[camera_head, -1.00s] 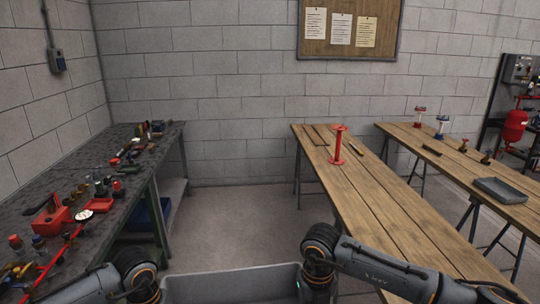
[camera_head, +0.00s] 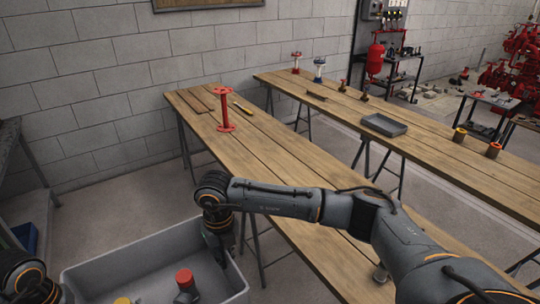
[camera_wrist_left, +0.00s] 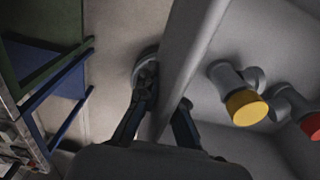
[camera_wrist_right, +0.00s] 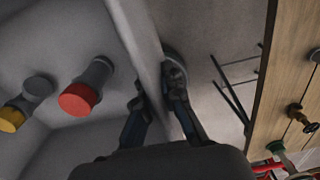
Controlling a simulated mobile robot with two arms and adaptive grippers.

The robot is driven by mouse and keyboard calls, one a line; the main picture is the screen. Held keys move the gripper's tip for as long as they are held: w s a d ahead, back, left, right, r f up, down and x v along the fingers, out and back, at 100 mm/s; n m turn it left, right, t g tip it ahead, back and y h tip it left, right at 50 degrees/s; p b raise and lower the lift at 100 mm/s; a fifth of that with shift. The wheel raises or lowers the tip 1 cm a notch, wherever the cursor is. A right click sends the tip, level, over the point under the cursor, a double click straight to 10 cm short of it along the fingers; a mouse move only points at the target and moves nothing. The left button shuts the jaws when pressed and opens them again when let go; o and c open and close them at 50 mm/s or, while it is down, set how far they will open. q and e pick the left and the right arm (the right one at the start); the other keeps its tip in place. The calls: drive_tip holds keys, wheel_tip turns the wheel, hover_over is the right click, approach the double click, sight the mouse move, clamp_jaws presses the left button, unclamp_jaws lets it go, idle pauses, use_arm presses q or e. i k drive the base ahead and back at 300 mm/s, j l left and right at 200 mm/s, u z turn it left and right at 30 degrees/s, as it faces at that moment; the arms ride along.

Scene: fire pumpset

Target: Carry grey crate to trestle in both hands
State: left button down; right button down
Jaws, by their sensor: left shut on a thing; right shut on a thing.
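The grey crate (camera_head: 125,262) is in front of me at the bottom of the head view, held off the tables. Inside it are a red-capped grey fitting (camera_head: 186,283) and a yellow-capped one (camera_head: 122,300). My right gripper (camera_head: 217,250) is shut on the crate's right wall; its fingers straddle that wall in the right wrist view (camera_wrist_right: 160,108). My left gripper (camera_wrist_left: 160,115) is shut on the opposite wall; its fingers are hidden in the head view. The near wooden trestle table (camera_head: 270,160) stands ahead and right of the crate, apart from it.
A second trestle table (camera_head: 440,135) behind holds a grey tray (camera_head: 384,125) and several fittings. A dark workbench (camera_head: 10,135) is at left. Floor shows between bench and trestle.

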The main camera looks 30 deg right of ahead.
sight(272, 164)
drive_tip(key=i+j+z, duration=0.1)
drive_tip(key=i, duration=1.75)
drive_tip(key=i+j+z, duration=0.1)
drive_tip(key=i+z, duration=0.15)
drive_tip(key=i, duration=0.2)
drive_tip(key=i+j+z, duration=0.25)
drive_tip(key=i, duration=0.25)
drive_tip(key=i+l+u, duration=0.25)
drive_tip(key=i, duration=0.25)
drive_tip(key=i+l+u, duration=0.1)
drive_tip(key=u, duration=4.05)
drive_tip(key=k+l, duration=0.05)
drive_tip(key=l, duration=0.05)
